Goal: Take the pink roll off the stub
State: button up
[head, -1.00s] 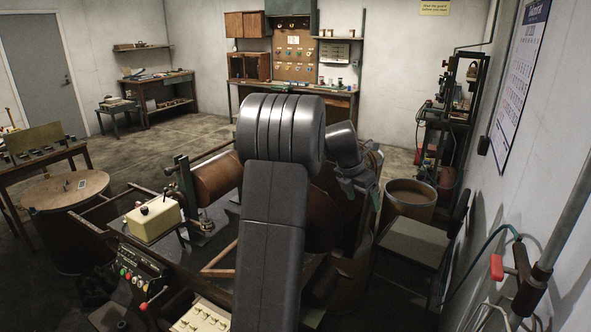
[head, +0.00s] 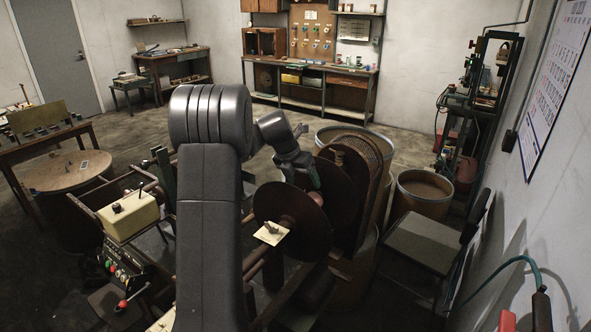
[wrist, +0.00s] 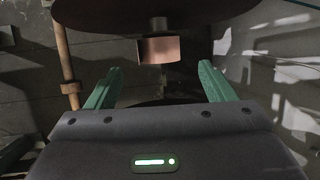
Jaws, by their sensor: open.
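The pink roll (wrist: 158,50) sits on a short grey stub (wrist: 158,23) in front of a dark brown disc (wrist: 160,8) in the wrist view. My gripper (wrist: 160,68) is open, with one green finger to each side of the roll and clear gaps between. The roll lies at or just beyond the fingertips; nothing is held. In the head view, my gripper (head: 308,178) is beside the brown discs (head: 335,192). A small reddish patch shows by its fingers there, but I cannot tell whether it is the roll.
A brown drum (head: 422,190) and a grey-topped stand (head: 424,240) are to the right. A copper-coloured rod (wrist: 67,60) runs left of my fingers in the wrist view. Open floor lies behind the machine.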

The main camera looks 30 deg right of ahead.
jog(key=p+x, duration=0.1)
jog(key=x, duration=0.9)
jog(key=shift+p, duration=0.4)
jog(key=c, duration=1.1)
jog(key=shift+o, duration=0.2)
jog(key=shift+s+a+b, duration=0.3)
jog(key=shift+s+a, duration=0.15)
jog(key=shift+a, duration=0.4)
jog(key=shift+s+a+b, duration=0.3)
jog(key=shift+s+a, duration=0.15)
jog(key=shift+a, duration=0.45)
jog(key=shift+f, duration=0.1)
notch_tip(320, 180, up, 19)
jog(key=w+p, duration=0.1)
jog(key=shift+w+a, duration=0.25)
jog(key=shift+a, duration=0.2)
